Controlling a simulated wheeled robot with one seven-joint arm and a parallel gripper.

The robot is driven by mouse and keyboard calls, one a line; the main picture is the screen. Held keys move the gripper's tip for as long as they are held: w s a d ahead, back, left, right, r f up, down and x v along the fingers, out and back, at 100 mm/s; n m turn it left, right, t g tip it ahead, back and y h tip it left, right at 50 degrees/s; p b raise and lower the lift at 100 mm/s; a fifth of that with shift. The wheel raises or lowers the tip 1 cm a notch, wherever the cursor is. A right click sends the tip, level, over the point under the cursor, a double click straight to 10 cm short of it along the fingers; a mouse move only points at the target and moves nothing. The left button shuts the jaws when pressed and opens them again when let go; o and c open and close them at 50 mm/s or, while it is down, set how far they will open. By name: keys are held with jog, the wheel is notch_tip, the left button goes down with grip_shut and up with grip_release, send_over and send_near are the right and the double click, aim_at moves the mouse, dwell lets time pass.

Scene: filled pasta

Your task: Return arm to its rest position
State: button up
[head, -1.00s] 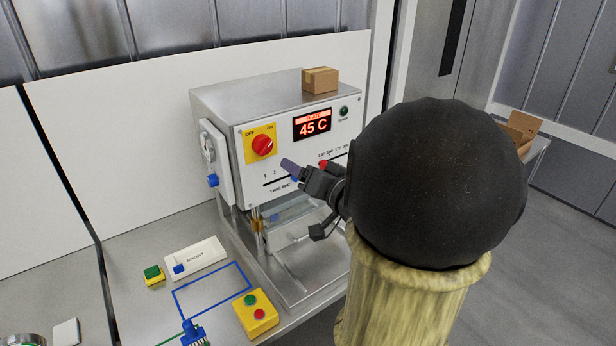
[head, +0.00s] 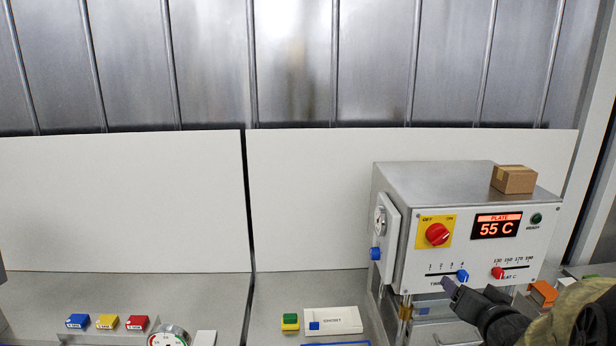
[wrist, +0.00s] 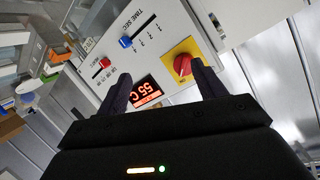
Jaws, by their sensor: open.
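My gripper (head: 468,303) is at the lower right in the head view, in front of the control panel of the steel machine (head: 440,180). In the wrist view my gripper (wrist: 160,88) shows two dark fingers spread apart with nothing between them. Beyond them is the panel with the red display (wrist: 146,92), a red knob on a yellow plate (wrist: 182,65), a blue slider (wrist: 126,41) and a red slider (wrist: 104,63). The display reads 55 C in the head view (head: 497,226). Part of my arm is cut off by the head view's edge.
A small cardboard box (head: 514,179) sits on the machine. Blue (head: 78,321), yellow (head: 107,321) and red (head: 137,322) blocks, a round gauge (head: 169,337), a green-and-yellow block (head: 290,322) and a white switch plate (head: 345,321) are on the counter. White panels (head: 120,200) stand behind.

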jog(key=s+a+f+n+g, duration=0.3)
jog(key=s+a+f+g, duration=0.2)
jog(key=s+a+f, duration=0.1)
jog(key=s+a+f+n+g+y, duration=0.1)
jog(key=s+a+f+n+g, duration=0.2)
jog(key=s+a+f+g, duration=0.2)
jog(key=a+f+g, duration=0.1)
jog(key=a+f, duration=0.2)
jog(key=a, duration=0.3)
jog(key=shift+s+f+g, duration=0.3)
jog(key=shift+s, duration=0.1)
jog(key=shift+w+d, duration=0.1)
